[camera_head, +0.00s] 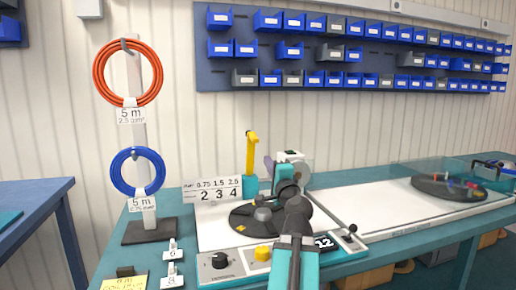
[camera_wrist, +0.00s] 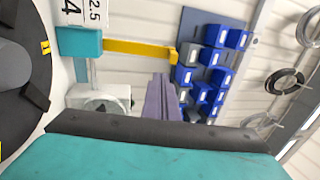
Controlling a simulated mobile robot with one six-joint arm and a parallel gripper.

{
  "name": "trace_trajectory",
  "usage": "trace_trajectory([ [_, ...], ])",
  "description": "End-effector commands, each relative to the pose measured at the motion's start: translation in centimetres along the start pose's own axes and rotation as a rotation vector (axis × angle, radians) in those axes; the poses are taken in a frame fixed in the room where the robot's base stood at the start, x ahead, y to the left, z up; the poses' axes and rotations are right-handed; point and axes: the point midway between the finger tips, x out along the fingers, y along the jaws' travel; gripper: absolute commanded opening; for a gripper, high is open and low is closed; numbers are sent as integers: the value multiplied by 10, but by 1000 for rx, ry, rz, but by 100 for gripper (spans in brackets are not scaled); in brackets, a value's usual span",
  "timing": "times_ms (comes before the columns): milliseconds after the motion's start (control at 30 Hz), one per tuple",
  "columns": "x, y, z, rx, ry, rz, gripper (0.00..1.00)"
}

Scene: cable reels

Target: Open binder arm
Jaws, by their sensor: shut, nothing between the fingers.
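The binder arm (camera_head: 251,152) is a yellow bar standing upright on a teal block (camera_head: 250,187) behind the dark round reel plate (camera_head: 244,222). In the wrist view the yellow bar (camera_wrist: 135,47) lies across the top, joined to the teal block (camera_wrist: 80,42) at the left. My gripper (camera_head: 268,163) is just right of the bar in the head view. In the wrist view its grey-purple fingers (camera_wrist: 159,76) are together and empty, with the tips close below the bar. A small gap shows there; I cannot tell the depth between them.
A white-and-grey device (camera_head: 293,158) stands behind my wrist. A number card (camera_head: 216,190) stands left of the teal block. Orange (camera_head: 98,73) and blue (camera_head: 117,172) cable coils hang on a stand at left. A transparent cover (camera_head: 420,172) stands at right. Blue bins (camera_head: 268,21) line the wall.

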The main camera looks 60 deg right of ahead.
Motion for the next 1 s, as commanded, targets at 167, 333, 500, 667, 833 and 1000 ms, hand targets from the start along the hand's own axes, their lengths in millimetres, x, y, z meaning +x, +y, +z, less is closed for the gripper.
trace_trajectory([
  [167, 1, -1, 0, 1, -1, 0, 0],
  [333, 4, -2, 0, 1, -2, 1, 0],
  [500, 7, -3, 0, 1, -4, 0, 0],
  [667, 10, -3, 0, 1, -5, 0, 0],
  [833, 13, -3, 0, 1, -6, -1, 0],
  [1000, 16, -3, 1, 1, -7, -1, 0],
])
